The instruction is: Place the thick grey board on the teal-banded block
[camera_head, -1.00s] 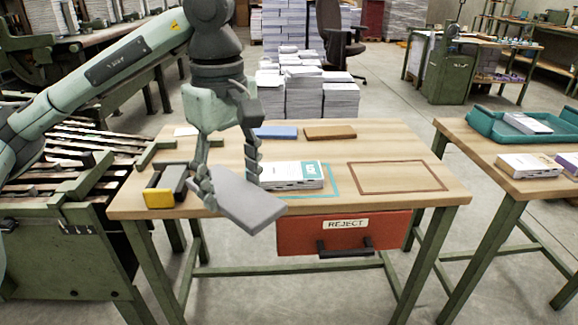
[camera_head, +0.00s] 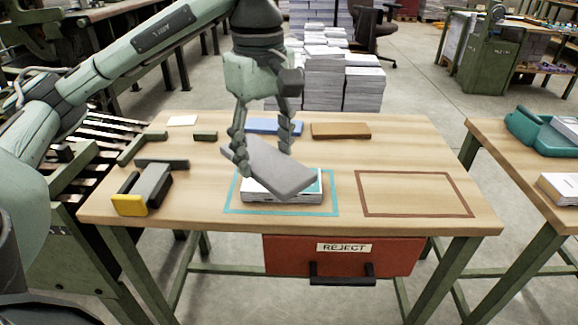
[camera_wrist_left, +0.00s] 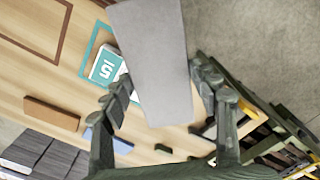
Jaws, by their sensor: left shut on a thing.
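The thick grey board (camera_head: 268,168) is held tilted in my left gripper (camera_head: 262,150), above the table. It also fills the middle of the left wrist view (camera_wrist_left: 155,60), between the two fingers of the gripper (camera_wrist_left: 165,95). The teal-banded block (camera_head: 283,194) is a white stack of pages lying inside the teal outline on the table. The board hangs over it in the head view and hides much of its top. In the left wrist view the block's teal label with "15" (camera_wrist_left: 106,66) shows beside the board. I cannot tell whether the board touches the block. My right gripper is not in view.
The wooden table (camera_head: 420,145) also bears a blue board (camera_head: 275,126), a brown board (camera_head: 341,130) and a yellow-and-black tool (camera_head: 143,190). The brown-outlined area (camera_head: 415,194) is empty. A red REJECT drawer (camera_head: 343,256) hangs under the front edge.

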